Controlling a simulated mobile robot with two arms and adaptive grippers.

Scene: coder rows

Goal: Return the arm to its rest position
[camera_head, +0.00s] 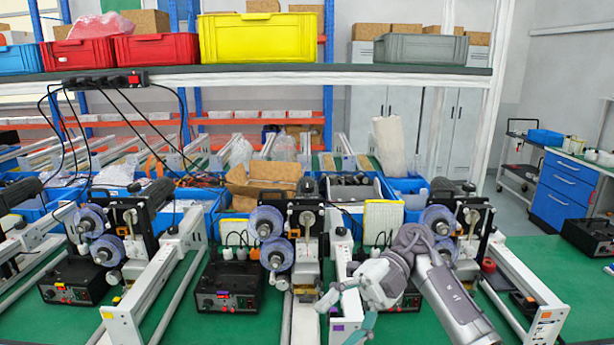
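My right arm (446,290) comes in from the bottom right, a grey arm bent at a dark joint. Its gripper (345,316) hangs in front of the middle coder machine, low over the green bench. Its pale and teal fingers look spread apart, with nothing visible between them. It overlaps the white frame behind it in the picture; I cannot tell whether they touch. My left arm and gripper are not in view.
Coder machines with blue reels (265,222) and black control boxes (228,285) stand along the green bench. White rails (160,275) run toward me. Blue bins (190,196) stand behind. An overhead shelf (440,71) carries a yellow crate (258,38). A blue drawer cabinet (568,190) stands right.

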